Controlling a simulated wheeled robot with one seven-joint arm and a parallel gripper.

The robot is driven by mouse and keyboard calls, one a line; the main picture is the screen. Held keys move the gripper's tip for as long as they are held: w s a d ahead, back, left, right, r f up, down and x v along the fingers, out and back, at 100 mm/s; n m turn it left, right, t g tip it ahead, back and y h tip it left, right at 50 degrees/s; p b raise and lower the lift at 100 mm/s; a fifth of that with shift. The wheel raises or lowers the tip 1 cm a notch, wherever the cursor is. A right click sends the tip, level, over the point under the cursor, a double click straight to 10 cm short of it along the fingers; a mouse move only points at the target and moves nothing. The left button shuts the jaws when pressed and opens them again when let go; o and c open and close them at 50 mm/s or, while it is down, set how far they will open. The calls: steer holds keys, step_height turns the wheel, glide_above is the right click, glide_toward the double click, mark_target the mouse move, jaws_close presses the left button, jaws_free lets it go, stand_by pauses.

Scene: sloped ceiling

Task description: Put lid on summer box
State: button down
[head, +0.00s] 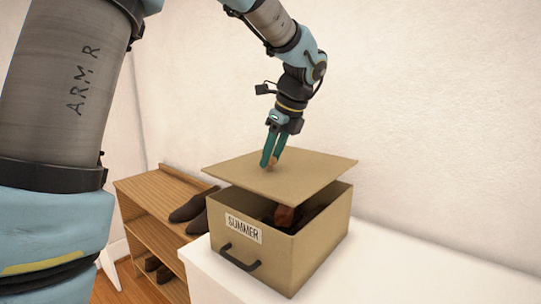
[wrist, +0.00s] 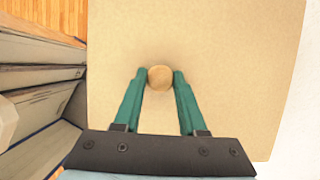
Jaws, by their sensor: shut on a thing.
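The summer box (head: 306,249) is a tan cardboard-like box with a "SUMMER" label and a dark handle on its front. It stands on a white surface, with brown and dark contents showing inside. The flat tan lid (head: 313,173) is above the box, tilted, with a gap at the front and right. Whether its back edge touches the box I cannot tell. My gripper (head: 270,165) is shut on the lid's round wooden knob. In the wrist view my gripper (wrist: 159,75) has its green fingers either side of the knob (wrist: 160,78), and the lid (wrist: 230,50) fills most of the picture.
A wooden shoe rack (head: 150,190) stands left of the box, with dark shoes (head: 190,207) on top, close to the box, and more below. The white surface (head: 385,275) is clear to the right of the box. A plain wall rises behind.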

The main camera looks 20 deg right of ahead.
mark_target(274, 172)
steer(key=shift+f+b, duration=1.35)
steer(key=shift+f, duration=1.8)
steer(key=shift+c, duration=1.9)
jaws_free()
